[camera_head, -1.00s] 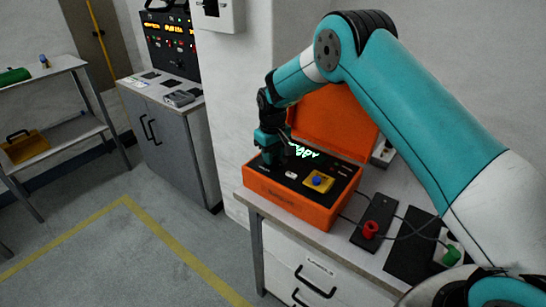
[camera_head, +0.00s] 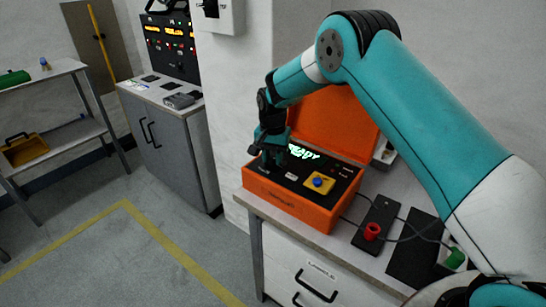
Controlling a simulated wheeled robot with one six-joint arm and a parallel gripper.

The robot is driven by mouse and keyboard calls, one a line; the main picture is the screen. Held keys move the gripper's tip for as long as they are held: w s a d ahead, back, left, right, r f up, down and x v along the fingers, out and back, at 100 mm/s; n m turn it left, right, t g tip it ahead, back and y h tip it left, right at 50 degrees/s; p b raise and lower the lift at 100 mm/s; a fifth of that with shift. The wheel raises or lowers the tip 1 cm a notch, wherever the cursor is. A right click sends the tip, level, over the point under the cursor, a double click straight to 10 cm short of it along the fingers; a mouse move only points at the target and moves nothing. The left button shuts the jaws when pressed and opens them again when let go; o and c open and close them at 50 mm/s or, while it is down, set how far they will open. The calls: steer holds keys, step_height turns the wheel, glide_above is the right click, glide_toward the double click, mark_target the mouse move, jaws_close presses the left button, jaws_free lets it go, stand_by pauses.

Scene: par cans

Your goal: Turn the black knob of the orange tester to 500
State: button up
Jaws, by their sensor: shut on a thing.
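The orange tester (camera_head: 290,203) sits with its lid raised on the white bench. Its black panel carries a lit green display (camera_head: 303,151) that seems to read "READY", partly hidden by my gripper. A blue button on a yellow plate (camera_head: 318,183) is at the panel's front right. My gripper (camera_head: 268,162) points down at the panel's left part, shut on the black knob, which its fingers hide. The knob's pointer and scale cannot be read.
A grey cabinet (camera_head: 175,135) with a control panel stands behind left. The floor at left is clear.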

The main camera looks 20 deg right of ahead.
mark_target(273, 158)
steer(key=shift+r+m, duration=0.1)
steer(key=shift+m, duration=1.8)
steer(key=o, duration=0.9)
steer(key=shift+o, duration=0.2)
step_height(273, 158, up, 17)
steer(key=b, duration=0.2)
steer(key=shift+r, duration=0.2)
